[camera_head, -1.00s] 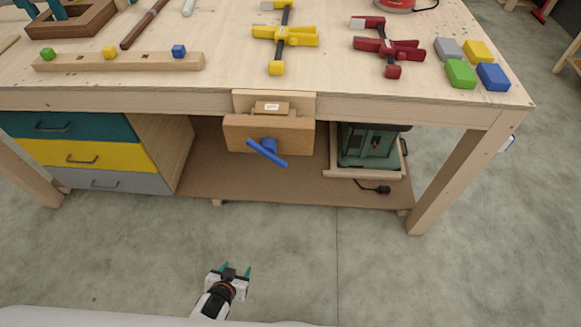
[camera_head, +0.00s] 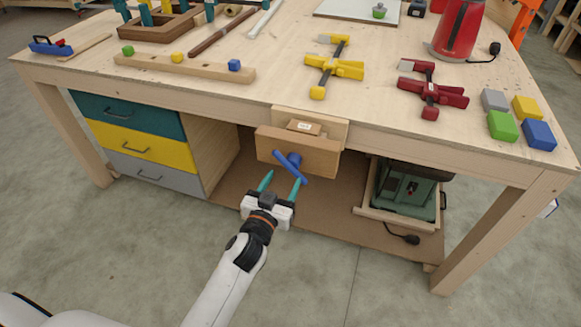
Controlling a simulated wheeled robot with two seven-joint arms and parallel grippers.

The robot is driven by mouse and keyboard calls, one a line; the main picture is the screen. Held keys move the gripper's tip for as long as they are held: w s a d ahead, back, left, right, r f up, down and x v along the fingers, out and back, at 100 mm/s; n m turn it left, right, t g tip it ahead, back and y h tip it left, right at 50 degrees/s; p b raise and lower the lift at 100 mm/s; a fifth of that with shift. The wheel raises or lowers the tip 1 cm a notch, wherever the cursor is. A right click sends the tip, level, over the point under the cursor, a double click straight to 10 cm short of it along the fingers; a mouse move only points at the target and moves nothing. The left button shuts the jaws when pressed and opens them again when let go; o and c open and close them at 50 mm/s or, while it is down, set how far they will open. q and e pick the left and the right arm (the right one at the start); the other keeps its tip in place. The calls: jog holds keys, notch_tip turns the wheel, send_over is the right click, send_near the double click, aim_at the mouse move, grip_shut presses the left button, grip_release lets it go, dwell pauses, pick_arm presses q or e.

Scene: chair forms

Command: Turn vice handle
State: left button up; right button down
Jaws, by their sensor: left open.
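The wooden vice (camera_head: 318,153) is fixed to the front edge of the workbench (camera_head: 400,139). Its blue handle (camera_head: 291,167) sticks out from the front jaw, and its bar slants from upper left to lower right. My left gripper (camera_head: 281,184) is just below and in front of the handle, with its two teal fingers apart and pointing up toward the bar. The right fingertip is close to the handle's lower part; I cannot tell whether they touch. Nothing is held between the fingers. My right gripper is not in view.
A drawer unit (camera_head: 140,147) stands under the bench at left. A green machine (camera_head: 405,190) stands on the lower shelf at right. Yellow (camera_head: 335,66) and red (camera_head: 432,90) clamps, colored blocks (camera_head: 503,127) and a red kettle (camera_head: 459,28) lie or stand on top.

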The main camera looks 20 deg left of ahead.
aim_at(289, 170)
pick_arm(q)
jog(key=w, duration=0.5)
jog(key=shift+w+d, duration=0.2)
jog(key=shift+w, duration=0.15)
jog(key=shift+f, duration=0.1)
jog(key=c, duration=1)
